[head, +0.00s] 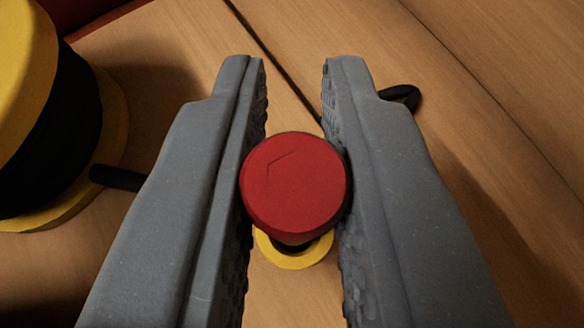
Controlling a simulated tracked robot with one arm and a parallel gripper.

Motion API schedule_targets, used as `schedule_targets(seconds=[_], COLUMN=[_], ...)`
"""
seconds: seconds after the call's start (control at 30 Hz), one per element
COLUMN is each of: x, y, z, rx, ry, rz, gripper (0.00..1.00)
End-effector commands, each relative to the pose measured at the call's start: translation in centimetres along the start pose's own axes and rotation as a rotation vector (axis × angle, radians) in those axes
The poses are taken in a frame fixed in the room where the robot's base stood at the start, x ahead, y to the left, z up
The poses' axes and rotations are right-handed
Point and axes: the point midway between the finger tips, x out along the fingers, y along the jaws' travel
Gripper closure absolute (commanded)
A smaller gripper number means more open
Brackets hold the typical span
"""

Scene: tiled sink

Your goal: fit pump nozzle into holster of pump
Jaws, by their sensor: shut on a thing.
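My gripper (294,100) has its two grey jaws closed on the sides of a round red-capped piece, which I take to be the pump nozzle (294,183). Its flat red end faces the camera. Below the red end a yellow ring (292,256) with a dark centre shows; I cannot tell whether it belongs to the nozzle or to something beneath. A large yellow and black round body (25,100), perhaps the pump, stands at the left edge, cut off by the frame. No holster can be made out for certain.
The surface is wooden planks (480,150) with a dark seam running behind the jaws. A short black rod (117,178) shows left of the left jaw. A black curved piece (403,96) shows beyond the right jaw. The right side is clear.

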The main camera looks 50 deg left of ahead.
Motion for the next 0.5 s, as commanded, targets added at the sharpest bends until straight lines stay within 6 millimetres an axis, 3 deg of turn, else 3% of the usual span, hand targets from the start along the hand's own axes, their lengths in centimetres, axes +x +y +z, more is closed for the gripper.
schedule_targets(seconds=[0.2,0.5], x=[1.3,1.4], y=[0.0,0.1], z=[2.5,2.6], rx=[0.001,0.001], ry=[0.002,0.002], rz=[0.0,0.001], gripper=[1.0,1.0])
